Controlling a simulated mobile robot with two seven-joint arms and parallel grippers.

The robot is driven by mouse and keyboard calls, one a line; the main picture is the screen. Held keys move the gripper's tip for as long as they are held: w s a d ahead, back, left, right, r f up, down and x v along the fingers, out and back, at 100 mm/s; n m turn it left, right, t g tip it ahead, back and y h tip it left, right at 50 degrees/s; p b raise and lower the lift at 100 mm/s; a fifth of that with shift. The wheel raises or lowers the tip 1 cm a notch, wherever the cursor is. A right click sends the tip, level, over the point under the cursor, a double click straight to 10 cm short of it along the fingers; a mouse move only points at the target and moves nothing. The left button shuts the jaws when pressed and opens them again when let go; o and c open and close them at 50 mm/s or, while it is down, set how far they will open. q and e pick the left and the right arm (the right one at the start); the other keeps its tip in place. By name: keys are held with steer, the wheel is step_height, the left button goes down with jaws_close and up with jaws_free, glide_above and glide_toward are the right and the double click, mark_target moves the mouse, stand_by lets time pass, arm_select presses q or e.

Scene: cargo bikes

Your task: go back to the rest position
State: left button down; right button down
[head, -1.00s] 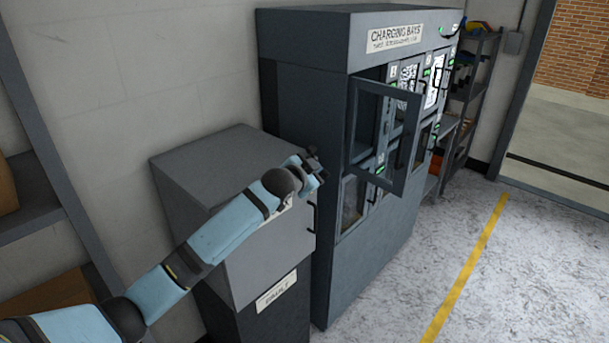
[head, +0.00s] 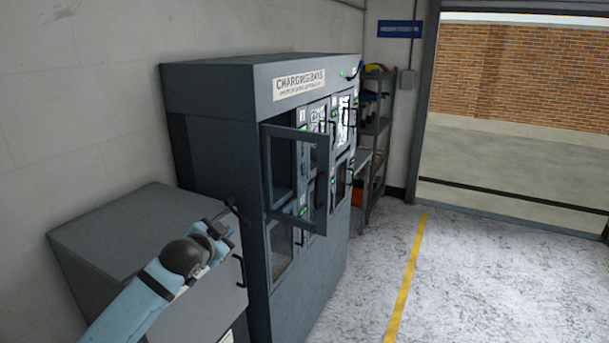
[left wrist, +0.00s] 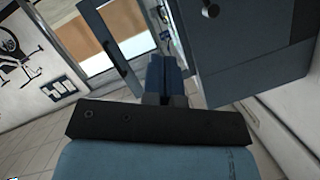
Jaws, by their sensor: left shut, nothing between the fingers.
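My left gripper (head: 232,213) is shut and empty, in front of the grey cabinet at the lower left of the head view. In the left wrist view its closed fingers (left wrist: 165,75) show at the middle. The charging bay cabinet (head: 215,92) stands just beyond it, with one upper bay door (head: 322,190) swung open toward the room. The left arm comes in from the lower left. My right gripper is in neither view.
The grey cabinet (head: 120,225) with a black handle stands left of the charging bays. A shelf rack (head: 376,135) stands past them. The floor (head: 372,290) with a yellow line (head: 407,275) is clear on the right. A wide doorway opens onto a brick wall (head: 540,75).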

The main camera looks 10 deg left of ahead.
arm_select(q)
steer(key=s+d+f+n+g, duration=0.1)
steer(key=s+d+f, duration=0.1)
steer(key=s+f, duration=0.35)
steer(key=s+d+f, duration=0.2)
steer(key=s+f, duration=0.1)
steer(key=f, duration=0.5)
steer(key=s+d+f+n+g, duration=0.1)
steer(key=s+f, duration=0.5)
steer(key=s, duration=0.4)
steer(key=s+d+f+n, duration=0.1)
steer(key=s+f, duration=0.4)
steer(key=s, duration=0.5)
steer(key=s+d+f+n+g, duration=0.1)
steer(key=s+f+n, duration=0.1)
steer(key=s+f, duration=0.4)
steer(key=s, duration=0.4)
steer(key=shift+s+d+f+n+g+h, duration=0.3)
steer(key=shift+s+f+n+h, duration=0.05)
steer(key=shift+n+h, duration=0.05)
